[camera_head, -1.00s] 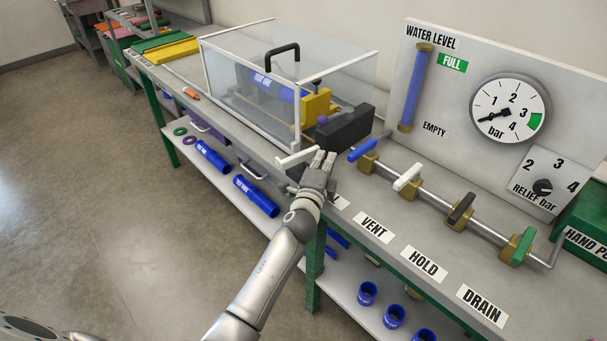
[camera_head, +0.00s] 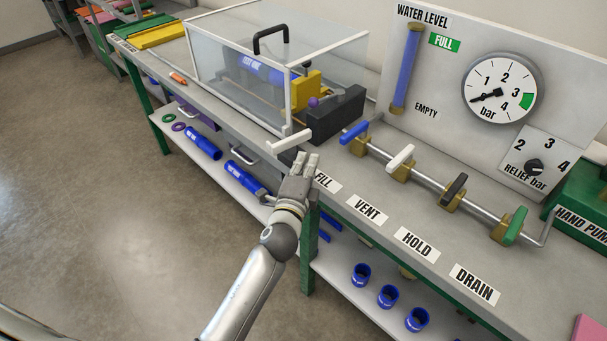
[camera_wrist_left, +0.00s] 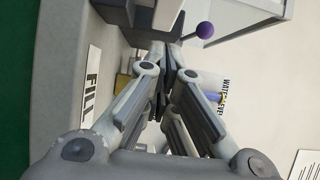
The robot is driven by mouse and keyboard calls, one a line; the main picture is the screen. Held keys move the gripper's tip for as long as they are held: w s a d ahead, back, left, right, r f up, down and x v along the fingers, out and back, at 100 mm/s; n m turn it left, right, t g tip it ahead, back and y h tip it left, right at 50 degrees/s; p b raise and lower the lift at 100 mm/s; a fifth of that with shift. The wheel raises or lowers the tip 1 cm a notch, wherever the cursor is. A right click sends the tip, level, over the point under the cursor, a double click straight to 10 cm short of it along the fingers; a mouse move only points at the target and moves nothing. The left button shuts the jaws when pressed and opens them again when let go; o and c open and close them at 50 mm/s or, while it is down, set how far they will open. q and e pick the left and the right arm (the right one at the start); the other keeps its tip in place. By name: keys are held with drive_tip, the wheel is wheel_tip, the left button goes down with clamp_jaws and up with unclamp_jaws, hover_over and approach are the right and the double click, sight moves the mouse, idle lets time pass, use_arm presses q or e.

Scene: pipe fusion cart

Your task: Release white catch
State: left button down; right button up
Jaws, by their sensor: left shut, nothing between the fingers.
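The white catch (camera_head: 289,141) is a pale bar at the lower front corner of the clear, white-framed box (camera_head: 225,101). It sticks out over the bench's front edge. My left gripper (camera_head: 307,160) is shut and empty just below and to the right of the catch, with a small gap between them in the head view. In the left wrist view the closed fingertips (camera_wrist_left: 168,55) meet with nothing between them. A pale piece past them may be the catch, but I cannot tell. My right gripper is not in view.
A dark block (camera_head: 336,115) and a purple knob (camera_head: 313,102) sit beside the box's right side. A valve pipe with blue (camera_head: 354,131), white (camera_head: 400,158), black and green (camera_head: 515,226) handles lies to the right. Blue pipes (camera_head: 245,178) lie on the lower shelf.

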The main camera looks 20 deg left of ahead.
use_arm(q)
drive_tip(key=shift+s+d, duration=0.25)
drive_tip(key=shift+s, duration=0.85)
drive_tip(key=shift+s+d, duration=0.2)
drive_tip(key=shift+s, duration=0.85)
drive_tip(key=shift+f, duration=0.1)
